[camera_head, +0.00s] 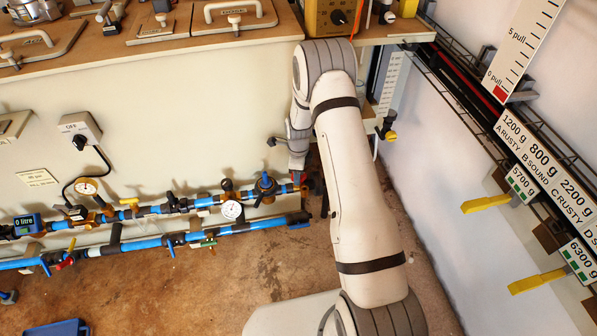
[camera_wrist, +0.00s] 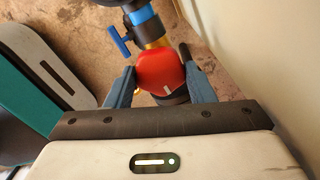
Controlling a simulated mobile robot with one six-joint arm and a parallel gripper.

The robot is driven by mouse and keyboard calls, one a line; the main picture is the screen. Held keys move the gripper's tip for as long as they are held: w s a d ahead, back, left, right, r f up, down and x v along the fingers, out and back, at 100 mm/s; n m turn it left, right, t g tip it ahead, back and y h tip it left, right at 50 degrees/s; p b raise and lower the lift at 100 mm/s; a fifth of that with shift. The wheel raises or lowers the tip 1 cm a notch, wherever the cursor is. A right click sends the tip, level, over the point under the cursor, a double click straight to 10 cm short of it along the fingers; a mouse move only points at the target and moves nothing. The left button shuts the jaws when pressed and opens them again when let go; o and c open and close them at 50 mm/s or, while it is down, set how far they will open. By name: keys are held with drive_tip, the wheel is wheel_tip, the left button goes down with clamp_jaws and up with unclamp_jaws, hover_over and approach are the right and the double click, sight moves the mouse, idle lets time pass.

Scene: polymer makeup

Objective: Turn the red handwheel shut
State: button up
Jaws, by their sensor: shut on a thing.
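The red handwheel (camera_wrist: 160,71) shows in the wrist view, with a white mark on its lower edge. My gripper (camera_wrist: 163,83) has one blue-grey finger on each side of it and is shut on it. In the head view my arm reaches down to the pipes near the wall corner, and my gripper (camera_head: 297,172) is at the right end of the upper blue pipe. The handwheel cannot be made out there. Just beyond the handwheel in the wrist view is a blue pipe with a blue lever (camera_wrist: 120,41).
Two blue pipes with valves and a white dial gauge (camera_head: 232,210) run along the cream cabinet's foot. A wooden worktop (camera_head: 150,50) with hatches lies above. A white wall with weight labels (camera_head: 540,160) and yellow levers (camera_head: 485,203) stands at right. The brown floor below is mostly clear.

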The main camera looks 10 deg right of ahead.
drive_tip(key=shift+m, duration=0.3)
idle(0.4)
drive_tip(key=o, duration=1)
drive_tip(key=shift+c, duration=0.2)
wheel_tip(320, 180, up, 8)
drive_tip(key=shift+f+p, duration=0.1)
drive_tip(key=shift+p, duration=1.05)
